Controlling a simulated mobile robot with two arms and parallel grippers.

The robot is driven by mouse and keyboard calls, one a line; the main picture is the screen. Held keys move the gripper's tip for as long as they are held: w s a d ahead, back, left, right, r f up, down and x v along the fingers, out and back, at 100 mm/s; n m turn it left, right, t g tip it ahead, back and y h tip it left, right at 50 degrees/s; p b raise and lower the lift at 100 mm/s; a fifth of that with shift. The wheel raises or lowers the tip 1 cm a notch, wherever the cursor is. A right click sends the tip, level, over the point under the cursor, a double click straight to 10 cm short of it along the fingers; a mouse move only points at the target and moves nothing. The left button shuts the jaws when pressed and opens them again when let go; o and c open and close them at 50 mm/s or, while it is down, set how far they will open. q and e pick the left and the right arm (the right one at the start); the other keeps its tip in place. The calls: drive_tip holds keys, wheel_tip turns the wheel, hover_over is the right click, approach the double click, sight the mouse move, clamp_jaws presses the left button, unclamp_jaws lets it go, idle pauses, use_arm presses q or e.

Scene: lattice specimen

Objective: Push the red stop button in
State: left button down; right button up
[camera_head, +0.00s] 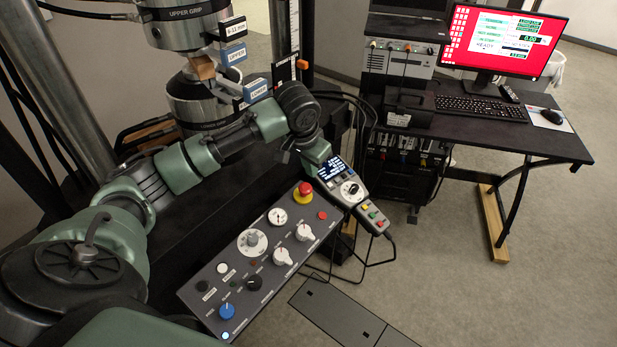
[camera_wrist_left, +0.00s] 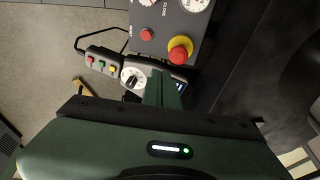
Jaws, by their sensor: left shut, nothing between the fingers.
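A red mushroom button (camera_head: 304,188) on a yellow collar stands at the upper end of the sloping grey control panel (camera_head: 206,285). It also shows in the left wrist view (camera_wrist_left: 179,53). A smaller flat red button (camera_head: 322,215) sits beside it on the panel, also seen in the left wrist view (camera_wrist_left: 147,34); its label is too small to read. My left gripper (camera_head: 317,152) is shut and empty, above and beyond the mushroom button, near the handset. In the left wrist view its green fingers (camera_wrist_left: 155,88) point towards the panel's end, apart from both red buttons. My right gripper is not in view.
A handset (camera_head: 344,184) with a screen, knob and coloured buttons adjoins the panel's end. The testing machine's grips (camera_head: 200,98) stand behind my left arm. A desk (camera_head: 560,145) with a monitor (camera_head: 503,42) and keyboard is at the right. Cables hang below the handset.

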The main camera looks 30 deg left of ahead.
use_arm(q)
drive_tip(key=r, duration=0.1)
drive_tip(key=a+r, duration=0.2)
drive_tip(key=shift+w+r+n, duration=0.1)
drive_tip(key=shift+w+n, duration=0.2)
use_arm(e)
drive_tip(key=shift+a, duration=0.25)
use_arm(q)
drive_tip(key=shift+a, duration=0.1)
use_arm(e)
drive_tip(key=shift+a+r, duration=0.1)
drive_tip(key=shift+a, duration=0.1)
use_arm(q)
drive_tip(key=p, duration=0.3)
hover_over(308, 187)
drive_tip(key=s, duration=0.1)
drive_tip(key=f, duration=1.2)
drive_tip(key=shift+d, duration=0.25)
drive_tip(key=shift+a+f, duration=0.2)
drive_tip(key=shift+f, duration=0.5)
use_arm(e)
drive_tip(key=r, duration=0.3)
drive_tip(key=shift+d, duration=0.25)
use_arm(q)
drive_tip(key=shift+f, duration=0.15)
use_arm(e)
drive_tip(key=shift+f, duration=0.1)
